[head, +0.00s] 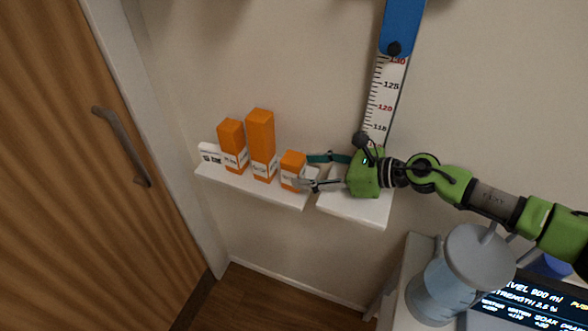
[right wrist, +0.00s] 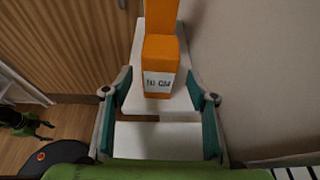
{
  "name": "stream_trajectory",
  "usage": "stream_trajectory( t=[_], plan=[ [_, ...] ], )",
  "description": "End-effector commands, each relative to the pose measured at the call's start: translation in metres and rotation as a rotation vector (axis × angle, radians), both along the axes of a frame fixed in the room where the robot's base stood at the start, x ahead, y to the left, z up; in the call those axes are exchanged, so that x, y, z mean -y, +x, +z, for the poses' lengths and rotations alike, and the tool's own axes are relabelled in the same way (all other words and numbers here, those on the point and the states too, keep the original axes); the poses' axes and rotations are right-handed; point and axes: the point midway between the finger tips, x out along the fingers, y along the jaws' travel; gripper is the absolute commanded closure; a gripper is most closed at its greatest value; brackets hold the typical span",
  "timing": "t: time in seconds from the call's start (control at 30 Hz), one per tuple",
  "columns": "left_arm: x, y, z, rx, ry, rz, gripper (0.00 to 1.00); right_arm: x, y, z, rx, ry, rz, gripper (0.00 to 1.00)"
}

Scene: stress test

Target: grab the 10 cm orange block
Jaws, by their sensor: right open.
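Three orange blocks with white labels stand upright on a white wall shelf. The short block (head: 292,165) is at the right, the tallest block (head: 261,140) in the middle and a medium block (head: 231,142) at the left. In the right wrist view the short block (right wrist: 160,62) stands straight ahead; its label is blurred but seems to end in "CM". My right gripper (head: 305,170) is open and empty. Its teal-padded fingers (right wrist: 158,80) are spread on either side of the short block's line, tips close to its near face.
The shelf (head: 245,183) has a second white shelf (head: 355,208) to its right, under my right gripper. A measuring scale (head: 385,100) hangs on the wall above. A wooden door (head: 70,170) is at left. A jug (head: 450,280) and lit display (head: 530,305) are at lower right.

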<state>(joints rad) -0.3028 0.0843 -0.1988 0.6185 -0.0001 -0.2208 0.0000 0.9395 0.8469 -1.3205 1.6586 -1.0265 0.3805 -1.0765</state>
Motion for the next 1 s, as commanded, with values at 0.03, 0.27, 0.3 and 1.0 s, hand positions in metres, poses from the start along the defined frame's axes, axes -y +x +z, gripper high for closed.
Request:
stream_trajectory(
  t=[0.03, 0.27, 0.3, 1.0],
  plan=[
    [0.001, 0.002, 0.008, 0.003, -0.001, 0.000, 0.60, -0.007, 0.002, 0.003, -0.001, 0.003, 0.001, 0.47],
    [0.003, 0.005, 0.021, 0.008, -0.004, 0.000, 0.60, -0.034, 0.015, -0.009, -0.002, 0.002, 0.000, 0.47],
    [0.003, 0.005, 0.022, 0.008, -0.005, 0.000, 0.60, -0.036, 0.016, -0.011, -0.001, 0.003, 0.000, 0.47],
    [0.006, 0.003, 0.021, 0.005, -0.007, -0.001, 0.60, -0.040, 0.018, -0.013, 0.000, 0.003, -0.002, 0.94]
  ],
)
